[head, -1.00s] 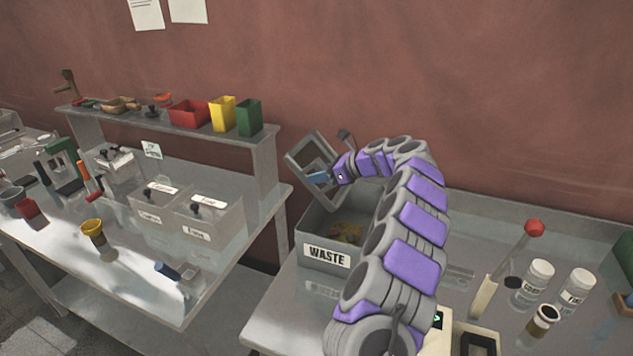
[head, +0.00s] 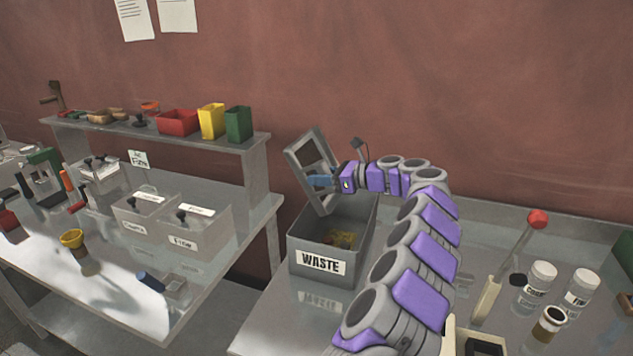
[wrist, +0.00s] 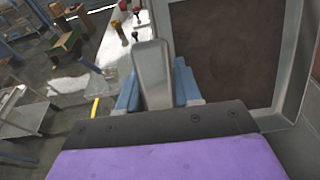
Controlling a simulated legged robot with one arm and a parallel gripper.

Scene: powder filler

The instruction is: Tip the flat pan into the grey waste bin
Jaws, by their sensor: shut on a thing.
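The flat pan (head: 295,155) is a grey, shallow, rectangular pan, tilted steeply on its edge above the grey waste bin (head: 317,263). My gripper (head: 320,181), with blue fingers, is shut on the pan's handle, as the wrist view (wrist: 158,88) shows. In the wrist view the pan (wrist: 290,60) fills the upper right, with a dark brown inner face. The bin is labelled WASTE and has some yellowish-brown matter on its floor. I cannot tell whether any powder is left in the pan.
A left bench holds lidded boxes (head: 200,231) and a yellow-topped cup (head: 72,238). A shelf carries red (head: 178,122), yellow (head: 211,120) and green (head: 238,123) containers. White-capped jars (head: 537,285) stand at right. A gap separates the two benches.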

